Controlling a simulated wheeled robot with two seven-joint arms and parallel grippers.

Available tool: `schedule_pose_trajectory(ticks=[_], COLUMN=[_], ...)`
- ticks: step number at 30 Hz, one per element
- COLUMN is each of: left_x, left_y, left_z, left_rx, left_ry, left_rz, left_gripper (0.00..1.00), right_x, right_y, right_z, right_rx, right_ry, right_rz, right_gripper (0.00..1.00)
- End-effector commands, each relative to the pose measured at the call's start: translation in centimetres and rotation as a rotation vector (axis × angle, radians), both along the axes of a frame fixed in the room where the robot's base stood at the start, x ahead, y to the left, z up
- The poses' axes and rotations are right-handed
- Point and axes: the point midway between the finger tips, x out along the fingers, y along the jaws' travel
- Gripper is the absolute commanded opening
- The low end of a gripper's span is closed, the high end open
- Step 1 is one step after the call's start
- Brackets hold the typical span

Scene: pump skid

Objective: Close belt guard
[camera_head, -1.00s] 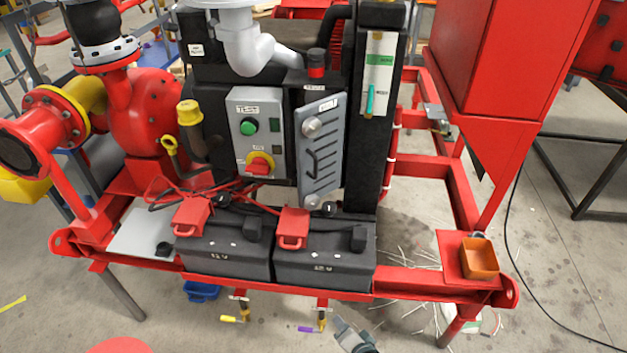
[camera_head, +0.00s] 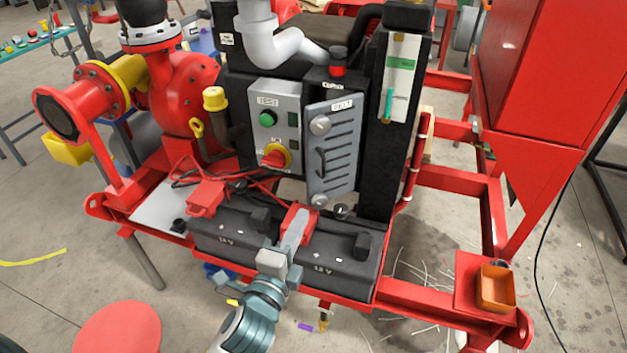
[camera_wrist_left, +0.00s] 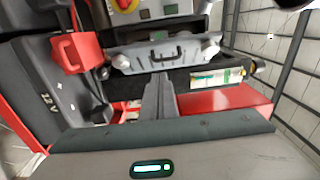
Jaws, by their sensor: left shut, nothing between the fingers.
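The belt guard (camera_head: 334,150) is a grey slotted panel marked BELT with a dark handle and round knobs at top and bottom. It stands at an angle to the black housing, right of the control box, and looks ajar; the exact gap is unclear. In the left wrist view the guard (camera_wrist_left: 150,57) appears sideways, just beyond my fingers. My left gripper (camera_head: 302,217) is shut and empty, in front of and below the guard, over the batteries. Its closed fingers also show in the left wrist view (camera_wrist_left: 160,82), apart from the handle. My right gripper is out of view.
Two black batteries (camera_head: 337,264) with red terminal covers sit under the guard. A control box (camera_head: 270,122) with a green button and red-yellow switch is left of it. A black post (camera_head: 402,150) stands close on the right. An orange cup (camera_head: 497,288) sits at the skid's right corner.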

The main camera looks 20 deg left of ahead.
Motion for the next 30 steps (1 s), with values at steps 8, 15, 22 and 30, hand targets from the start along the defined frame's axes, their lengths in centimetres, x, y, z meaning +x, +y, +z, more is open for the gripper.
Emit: schedule_pose_trajectory(ticks=[8, 15, 22, 30], left_x=[0.0, 0.7, 3.3, 8.0], left_y=[0.0, 0.0, -0.1, -0.2], left_z=[0.0, 0.1, 0.3, 0.4], left_rx=[0.0, -0.001, -0.002, -0.001], left_ry=[-0.001, 0.0, 0.0, -0.001], left_rz=[0.0, 0.0, 0.0, 0.001], left_gripper=[0.0, 0.0, 0.0, 0.0], right_x=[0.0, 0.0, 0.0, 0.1], right_y=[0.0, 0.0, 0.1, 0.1], right_z=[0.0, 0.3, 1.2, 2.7], right_rx=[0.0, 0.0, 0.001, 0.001], right_ry=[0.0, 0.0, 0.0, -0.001], right_rz=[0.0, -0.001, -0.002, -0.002], right_gripper=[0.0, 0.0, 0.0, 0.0])
